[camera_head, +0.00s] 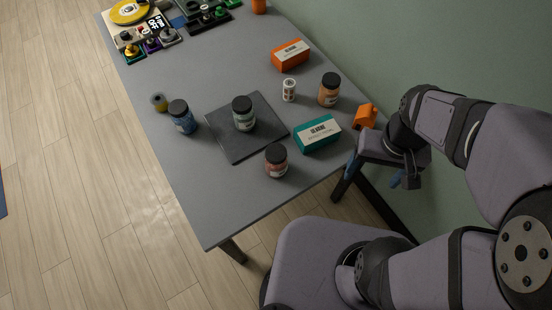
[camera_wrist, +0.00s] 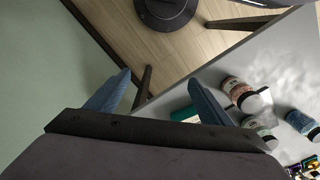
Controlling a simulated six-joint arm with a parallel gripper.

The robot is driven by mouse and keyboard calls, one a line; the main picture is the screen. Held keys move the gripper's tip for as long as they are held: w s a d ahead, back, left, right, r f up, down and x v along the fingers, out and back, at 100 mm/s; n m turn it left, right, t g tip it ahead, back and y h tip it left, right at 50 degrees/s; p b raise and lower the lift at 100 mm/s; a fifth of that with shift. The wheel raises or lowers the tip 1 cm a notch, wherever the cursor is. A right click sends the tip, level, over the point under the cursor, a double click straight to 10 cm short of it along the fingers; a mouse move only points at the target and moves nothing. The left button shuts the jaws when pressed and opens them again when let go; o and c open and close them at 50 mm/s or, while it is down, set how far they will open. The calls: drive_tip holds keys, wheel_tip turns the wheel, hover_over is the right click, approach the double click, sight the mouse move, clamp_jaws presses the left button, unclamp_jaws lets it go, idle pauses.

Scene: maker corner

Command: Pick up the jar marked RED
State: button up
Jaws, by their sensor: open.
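The jar with red contents (camera_head: 276,163) stands upright near the table's front end, with a black lid and a pale label too small to read. It also shows in the wrist view (camera_wrist: 238,95), right of my fingers. My gripper (camera_head: 374,175) is open and empty, off the table's right edge, to the right of this jar and apart from it. In the wrist view its two blue fingers (camera_wrist: 155,88) are spread with floor and a table leg behind them.
A teal box (camera_head: 318,134) stands between the red jar and my gripper. A green jar (camera_head: 243,119) stands on a dark mat (camera_head: 232,148). A blue jar (camera_head: 184,121), an orange jar (camera_head: 328,93) and an orange piece (camera_head: 365,116) are nearby. The table's front end is clear.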

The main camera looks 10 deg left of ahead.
wheel_tip(320, 180, up, 3)
drive_tip(key=m+t+b, duration=0.9)
drive_tip(key=m+t, duration=0.9)
drive_tip(key=m, duration=1.8)
hover_over(273, 170)
drive_tip(key=w, duration=0.2)
drive_tip(key=shift+m+h, duration=0.3)
drive_tip(key=shift+h, duration=0.2)
wheel_tip(273, 170, down, 15)
drive_tip(key=shift+w+f, duration=0.1)
drive_tip(key=shift+f, duration=0.05)
drive_tip(key=shift+w, duration=0.15)
